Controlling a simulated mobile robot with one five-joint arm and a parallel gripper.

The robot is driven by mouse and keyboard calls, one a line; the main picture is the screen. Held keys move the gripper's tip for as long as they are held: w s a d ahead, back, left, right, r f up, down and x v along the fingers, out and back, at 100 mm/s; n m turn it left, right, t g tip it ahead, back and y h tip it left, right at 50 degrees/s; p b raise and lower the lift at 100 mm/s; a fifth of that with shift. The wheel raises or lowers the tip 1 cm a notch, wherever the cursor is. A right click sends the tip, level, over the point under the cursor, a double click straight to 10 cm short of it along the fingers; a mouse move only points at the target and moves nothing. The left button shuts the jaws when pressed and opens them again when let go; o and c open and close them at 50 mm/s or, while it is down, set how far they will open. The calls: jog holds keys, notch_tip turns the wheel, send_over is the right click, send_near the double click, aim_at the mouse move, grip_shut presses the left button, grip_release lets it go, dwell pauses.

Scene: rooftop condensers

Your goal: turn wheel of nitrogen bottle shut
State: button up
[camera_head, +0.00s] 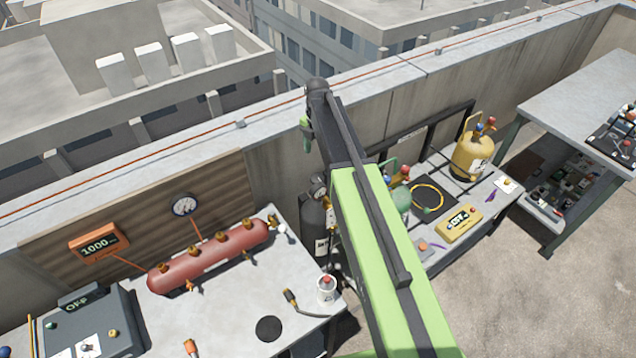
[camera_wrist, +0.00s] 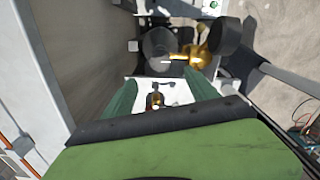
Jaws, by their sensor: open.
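The nitrogen bottle is the dark upright cylinder (camera_head: 314,228) between the two benches, against the parapet, partly behind my arm. A round gauge (camera_head: 318,187) and brass fittings show at its top; I cannot make out the wheel there. My gripper (camera_head: 305,128) hangs at the far end of my arm, above and apart from the bottle. In the wrist view my gripper (camera_wrist: 163,78) has its two green fingers spread, with nothing gripped. Beyond the fingertips are a brass fitting (camera_wrist: 201,50) and a dark round gauge (camera_wrist: 226,35). A greyish disc (camera_wrist: 158,44) sits beside them; whether it is the wheel is unclear.
The right bench (camera_head: 450,180) holds a yellow cylinder (camera_head: 471,158) and a yellow meter (camera_head: 460,223). The parapet (camera_head: 430,95) runs behind. Floor at lower right is clear.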

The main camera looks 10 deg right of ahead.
aim_at(317, 177)
notch_tip(317, 177, down, 11)
jog(key=b, duration=0.9)
jog(key=shift+f, duration=0.1)
